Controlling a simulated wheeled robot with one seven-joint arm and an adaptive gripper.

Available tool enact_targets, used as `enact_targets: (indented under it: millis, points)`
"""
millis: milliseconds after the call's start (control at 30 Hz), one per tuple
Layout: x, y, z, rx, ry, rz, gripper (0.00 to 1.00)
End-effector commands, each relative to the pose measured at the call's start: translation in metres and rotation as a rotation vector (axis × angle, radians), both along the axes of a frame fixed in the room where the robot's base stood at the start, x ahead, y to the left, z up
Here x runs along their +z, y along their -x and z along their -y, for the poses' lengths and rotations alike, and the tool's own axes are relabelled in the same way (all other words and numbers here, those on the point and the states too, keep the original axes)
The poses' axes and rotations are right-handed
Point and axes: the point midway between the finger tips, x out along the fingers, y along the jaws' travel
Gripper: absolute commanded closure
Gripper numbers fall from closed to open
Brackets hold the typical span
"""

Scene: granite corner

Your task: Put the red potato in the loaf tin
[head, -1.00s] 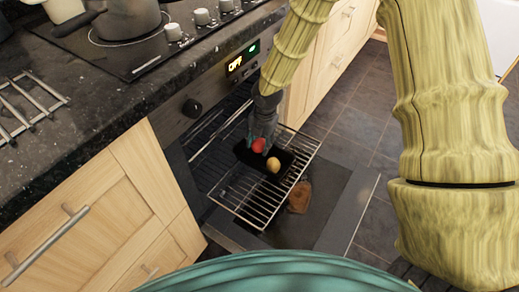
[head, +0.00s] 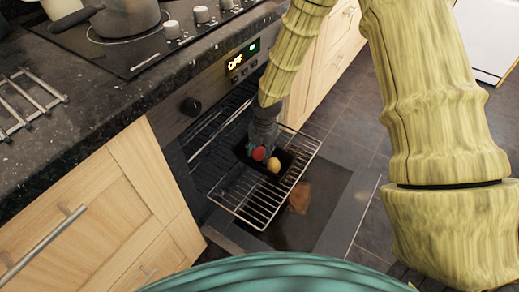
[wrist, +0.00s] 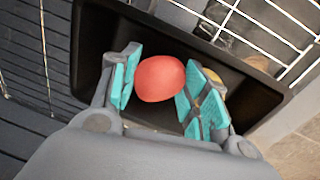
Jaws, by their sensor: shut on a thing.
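The red potato (head: 258,153) is between the fingers of my gripper (head: 261,149), which is shut on it. In the wrist view the red potato (wrist: 160,78) shows between the teal finger pads, over the inside of the dark loaf tin (wrist: 252,98). The loaf tin (head: 289,160) sits on the pulled-out oven rack. I cannot tell whether the red potato touches the tin's bottom. A yellowish round thing (head: 274,165) is at the tin's near right part; my right finger partly hides it in the wrist view.
The wire oven rack (head: 262,200) sticks out over the open oven door (head: 325,205). A brown patch or object (head: 299,198) shows below the rack. The counter (head: 60,120) with a hob and a pot (head: 125,15) is at the upper left. Wooden cabinets flank the oven.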

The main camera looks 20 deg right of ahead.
Motion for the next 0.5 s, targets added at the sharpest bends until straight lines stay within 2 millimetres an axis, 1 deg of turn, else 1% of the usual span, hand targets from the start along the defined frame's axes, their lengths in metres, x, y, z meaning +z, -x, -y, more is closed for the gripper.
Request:
enact_targets:
  millis: [100,133,167,200,500]
  points:
    - [-0.0010,0.0000,0.0000,0.000,0.000,0.000,0.79]
    - [-0.0011,0.0001,0.0001,0.000,0.000,0.000,0.53]
    - [-0.0011,0.0001,0.0001,0.000,0.000,0.000,0.47]
    - [-0.0011,0.0001,0.0001,0.000,0.000,0.000,0.46]
    - [-0.0006,0.0000,0.0002,0.000,0.000,0.000,0.46]
